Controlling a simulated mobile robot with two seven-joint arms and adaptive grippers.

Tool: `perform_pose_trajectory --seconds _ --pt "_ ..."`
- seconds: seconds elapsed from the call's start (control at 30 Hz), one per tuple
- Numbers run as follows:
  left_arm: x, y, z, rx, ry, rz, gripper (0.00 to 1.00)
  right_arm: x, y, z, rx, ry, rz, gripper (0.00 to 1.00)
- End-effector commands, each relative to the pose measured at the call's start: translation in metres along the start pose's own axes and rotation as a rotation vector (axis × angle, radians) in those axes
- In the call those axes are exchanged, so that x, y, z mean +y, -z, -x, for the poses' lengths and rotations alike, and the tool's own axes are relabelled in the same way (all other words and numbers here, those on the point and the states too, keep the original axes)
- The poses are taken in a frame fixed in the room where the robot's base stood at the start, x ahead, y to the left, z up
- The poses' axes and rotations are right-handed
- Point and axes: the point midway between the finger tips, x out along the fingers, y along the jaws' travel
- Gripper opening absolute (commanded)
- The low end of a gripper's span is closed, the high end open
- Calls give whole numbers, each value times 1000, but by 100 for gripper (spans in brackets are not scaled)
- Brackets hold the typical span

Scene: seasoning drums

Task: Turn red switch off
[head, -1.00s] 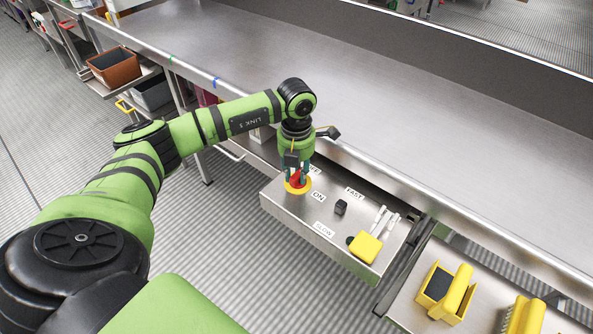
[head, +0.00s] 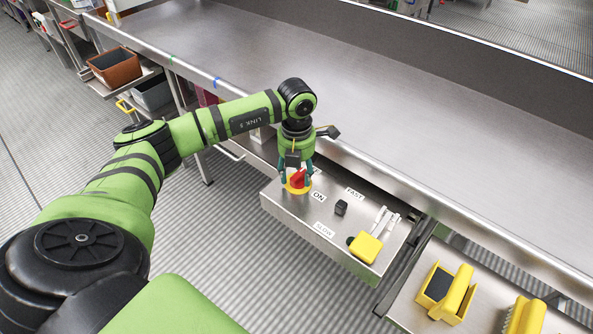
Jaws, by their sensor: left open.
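The red switch (head: 298,180) sits on a yellow round base (head: 291,190) at the left end of the metal control box (head: 325,215). An ON label (head: 319,196) is just right of it. My left gripper (head: 297,178) points down over the switch, its fingers spread on either side of the red knob. The gripper is open; whether a finger touches the knob cannot be told. The gripper partly hides the knob's far side, and no OFF label shows clearly. My right gripper is not in view.
On the same box are a black knob (head: 341,207) between FAST and SLOW labels, and a yellow block (head: 366,247) with white levers. A long steel table (head: 400,120) runs behind. Yellow-handled items (head: 452,292) stand on a surface at lower right.

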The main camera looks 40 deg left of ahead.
Motion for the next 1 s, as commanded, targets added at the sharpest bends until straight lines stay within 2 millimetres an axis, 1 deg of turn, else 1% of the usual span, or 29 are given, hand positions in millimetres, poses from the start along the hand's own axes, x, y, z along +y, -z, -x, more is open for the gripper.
perform_pose_trajectory --seconds 0.07,0.17,0.5,0.6,0.7,0.8,1.0 --pt "0 0 4 -2 0 0 52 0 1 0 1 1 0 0" --pt "0 -1 17 -5 1 0 52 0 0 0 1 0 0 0" --pt "0 -1 88 -6 0 0 52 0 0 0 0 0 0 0" --pt "0 -1 103 -4 1 1 52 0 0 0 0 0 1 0" --pt "0 0 114 -3 0 1 52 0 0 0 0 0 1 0" --pt "0 0 119 -1 0 1 52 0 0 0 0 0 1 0" --pt "0 0 120 0 0 0 52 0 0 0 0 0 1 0"
